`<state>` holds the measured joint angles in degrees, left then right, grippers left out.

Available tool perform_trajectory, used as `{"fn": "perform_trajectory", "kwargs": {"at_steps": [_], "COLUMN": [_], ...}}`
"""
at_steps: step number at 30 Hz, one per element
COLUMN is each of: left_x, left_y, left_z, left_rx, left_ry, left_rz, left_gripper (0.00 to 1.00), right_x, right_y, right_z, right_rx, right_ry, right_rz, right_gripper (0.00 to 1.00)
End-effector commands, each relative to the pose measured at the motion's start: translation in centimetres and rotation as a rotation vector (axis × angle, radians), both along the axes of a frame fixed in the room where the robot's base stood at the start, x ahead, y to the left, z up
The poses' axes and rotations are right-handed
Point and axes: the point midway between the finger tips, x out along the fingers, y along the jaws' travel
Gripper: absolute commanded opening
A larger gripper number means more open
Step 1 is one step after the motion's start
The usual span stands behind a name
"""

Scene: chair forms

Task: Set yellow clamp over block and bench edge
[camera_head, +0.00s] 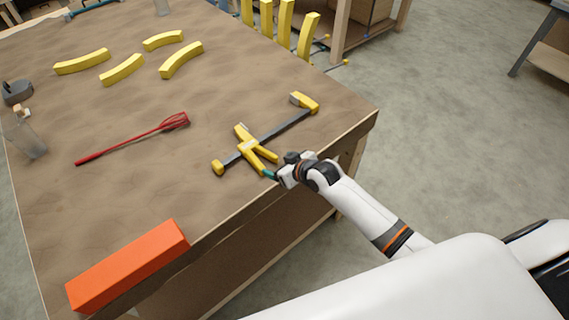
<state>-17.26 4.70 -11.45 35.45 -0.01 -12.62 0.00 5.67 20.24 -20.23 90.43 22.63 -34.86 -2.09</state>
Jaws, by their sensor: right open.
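The yellow clamp (271,132) lies on the bench top near the right front edge, its dark bar running up to a yellow jaw at the bench corner. An orange block (128,266) lies along the front edge of the bench (190,215) at the lower left. My right gripper (275,174) is at the bench edge, close beside the clamp's yellow handle. It is open; I cannot tell whether its fingers touch the handle or go around it. My left gripper does not show.
A red whisk-like tool (135,138) lies left of the clamp. Several curved yellow pieces (122,70) lie at the back. A clear glass (27,138) and a dark grey object (16,92) stand at the left edge. The bench between clamp and block is clear.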

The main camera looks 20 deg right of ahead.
Motion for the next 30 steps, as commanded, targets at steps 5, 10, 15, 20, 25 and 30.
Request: {"fn": "perform_trajectory", "kwargs": {"at_steps": [5,10,15,20,25,30], "left_x": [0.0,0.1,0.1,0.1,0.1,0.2], "left_y": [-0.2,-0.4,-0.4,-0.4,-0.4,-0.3], "left_z": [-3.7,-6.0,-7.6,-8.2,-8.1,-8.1], "left_rx": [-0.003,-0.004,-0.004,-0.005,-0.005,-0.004], "left_ry": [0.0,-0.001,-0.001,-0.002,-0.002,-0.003], "left_rz": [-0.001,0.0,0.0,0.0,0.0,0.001], "left_gripper": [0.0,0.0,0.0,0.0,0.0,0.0], "right_x": [2.4,4.7,6.4,7.2,7.3,7.3], "right_y": [0.9,1.7,2.3,2.6,2.7,2.7], "right_z": [-2.8,-4.3,-5.5,-5.8,-5.8,-5.8], "right_rx": [0.001,0.0,0.0,0.0,0.0,-0.001], "right_ry": [-0.003,-0.002,-0.001,0.0,0.001,0.001], "right_rz": [0.0,-0.001,-0.001,0.0,0.0,-0.001], "right_gripper": [0.8,0.8,0.8,0.8,0.8,0.75]}}
